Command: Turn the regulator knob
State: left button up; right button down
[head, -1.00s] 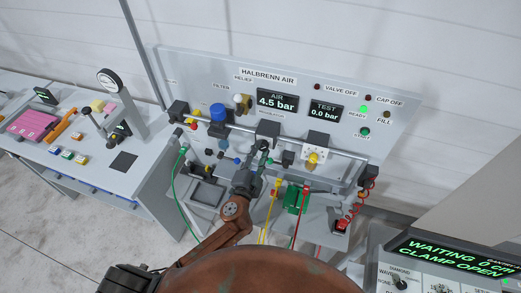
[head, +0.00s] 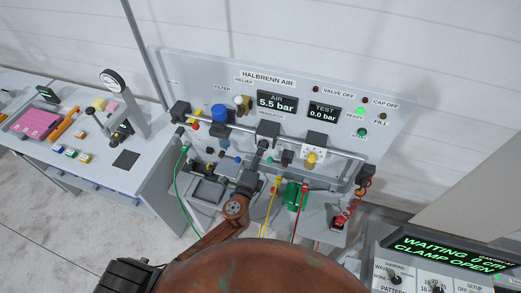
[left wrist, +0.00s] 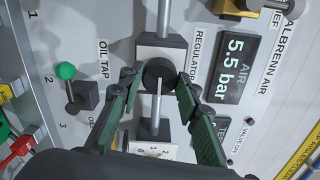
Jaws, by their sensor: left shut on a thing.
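The regulator knob (left wrist: 158,70) is a dark round knob below the grey pipe fitting, beside the REGULATOR label in the left wrist view. My left gripper (left wrist: 157,80) is shut on it, one green-padded finger on each side. In the head view my left gripper (head: 257,158) reaches up to the panel under the regulator block (head: 268,130) and mostly hides the knob. The AIR display (head: 277,102) reads 5.5 bar; it also shows in the left wrist view (left wrist: 236,65). The TEST display (head: 324,113) reads 0.0 bar. My right gripper is out of view.
A green-balled oil tap lever (left wrist: 66,75) is beside the knob. A blue filter cap (head: 219,112) and a yellow knob (head: 310,158) flank the regulator. Yellow, red and green hoses hang below. A side bench (head: 125,160) stands left; a WAITING, CLAMP OPEN console (head: 450,250) stands at lower right.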

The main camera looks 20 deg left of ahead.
pick_arm(q)
jog(key=shift+m, duration=0.3)
jog(key=o, duration=1.2)
jog(key=shift+c, duration=0.2)
jog(key=s, duration=1.2)
jog(key=shift+a, duration=0.15)
